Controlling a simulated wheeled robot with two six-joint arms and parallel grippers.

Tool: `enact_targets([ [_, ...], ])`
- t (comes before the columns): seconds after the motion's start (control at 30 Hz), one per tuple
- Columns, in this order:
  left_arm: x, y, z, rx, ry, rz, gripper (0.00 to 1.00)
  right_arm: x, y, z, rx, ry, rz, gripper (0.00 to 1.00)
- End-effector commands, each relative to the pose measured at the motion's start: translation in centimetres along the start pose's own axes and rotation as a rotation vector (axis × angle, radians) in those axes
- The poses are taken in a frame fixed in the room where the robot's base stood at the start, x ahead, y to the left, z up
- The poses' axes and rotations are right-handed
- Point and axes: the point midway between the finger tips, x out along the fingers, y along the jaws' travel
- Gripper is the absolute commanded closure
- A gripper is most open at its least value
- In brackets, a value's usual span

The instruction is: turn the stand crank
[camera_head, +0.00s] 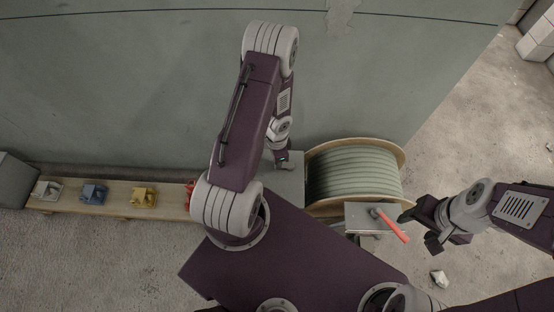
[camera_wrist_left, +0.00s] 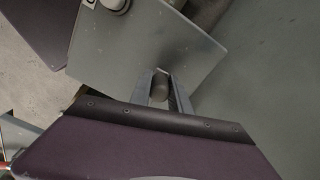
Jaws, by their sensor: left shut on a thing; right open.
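The stand crank (camera_head: 390,225) has a red handle that slants down to the right from a grey stand plate (camera_head: 355,217). The plate is in front of the reel (camera_head: 352,172), which is wound with pale grey-green conduit. My right gripper (camera_head: 422,229) is open just right of the red handle; I cannot tell whether it touches it. My left gripper (camera_head: 283,160) is low beside the reel's left flange, over a grey panel (camera_head: 288,186). In the left wrist view it is shut on a short dark round peg (camera_wrist_left: 160,86) at the panel's edge. Its fingertips are small in the head view.
A pale stone (camera_head: 439,278) lies on the floor. Bare floor is at right.

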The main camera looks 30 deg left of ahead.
Motion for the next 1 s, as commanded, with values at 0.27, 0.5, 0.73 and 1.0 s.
enact_targets([
  [0.27,-0.1,-0.2,-0.1,-0.002,0.004,-0.004,0.69,0.0,0.0,0.0,0.0,0.0,0.0,0.42],
  [0.5,0.0,-0.1,-0.1,-0.002,0.002,-0.002,0.55,0.0,0.0,0.0,0.0,0.0,0.0,0.42],
  [0.73,-0.8,0.0,0.0,-0.002,0.001,-0.001,0.55,-0.8,0.0,-0.1,0.0,0.0,0.0,0.42],
  [1.0,-5.8,-0.1,-0.1,-0.001,0.002,-0.002,0.55,-5.7,-0.1,-0.6,0.0,0.0,0.0,0.42],
])
